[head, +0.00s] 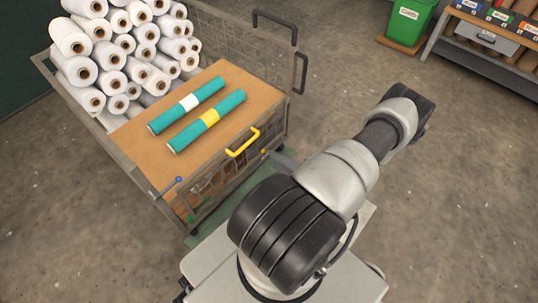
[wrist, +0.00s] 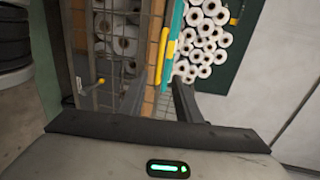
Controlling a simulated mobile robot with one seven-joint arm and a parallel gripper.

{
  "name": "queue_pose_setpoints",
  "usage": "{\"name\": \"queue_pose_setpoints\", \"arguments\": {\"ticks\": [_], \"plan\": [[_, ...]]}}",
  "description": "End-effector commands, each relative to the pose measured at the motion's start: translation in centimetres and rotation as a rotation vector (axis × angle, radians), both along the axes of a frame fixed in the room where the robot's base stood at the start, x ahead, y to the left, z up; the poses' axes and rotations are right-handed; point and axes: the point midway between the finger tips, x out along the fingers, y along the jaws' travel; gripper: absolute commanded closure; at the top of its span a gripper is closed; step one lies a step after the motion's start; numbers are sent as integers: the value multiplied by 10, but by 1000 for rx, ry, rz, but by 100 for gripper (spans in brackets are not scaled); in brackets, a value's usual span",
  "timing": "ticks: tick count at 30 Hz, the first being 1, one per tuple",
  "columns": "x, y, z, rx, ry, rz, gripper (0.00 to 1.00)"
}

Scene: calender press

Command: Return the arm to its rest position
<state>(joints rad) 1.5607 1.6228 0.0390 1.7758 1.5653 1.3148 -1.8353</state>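My arm stretches from my base toward the upper right in the head view, over bare floor. The mesh cart shows beyond the fingers, at a distance.
The mesh cart (head: 235,38) stands left of my arm. Two teal rolls, one white-banded (head: 188,103) and one yellow-banded (head: 207,118), lie on its board beside stacked white rolls (head: 112,60). A green bin (head: 408,22) and a shelf (head: 470,62) stand upper right. Floor between is clear.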

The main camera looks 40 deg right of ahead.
Motion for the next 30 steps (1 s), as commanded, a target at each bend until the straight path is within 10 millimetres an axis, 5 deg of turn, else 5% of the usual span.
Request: {"name": "queue_pose_setpoints", "arguments": {"ticks": [23,26,30], "plan": [[-9,-1,4,0,0,8,69],[-1,1,19,-7,10,79,69],[24,16,68,-20,64,326,69]]}}
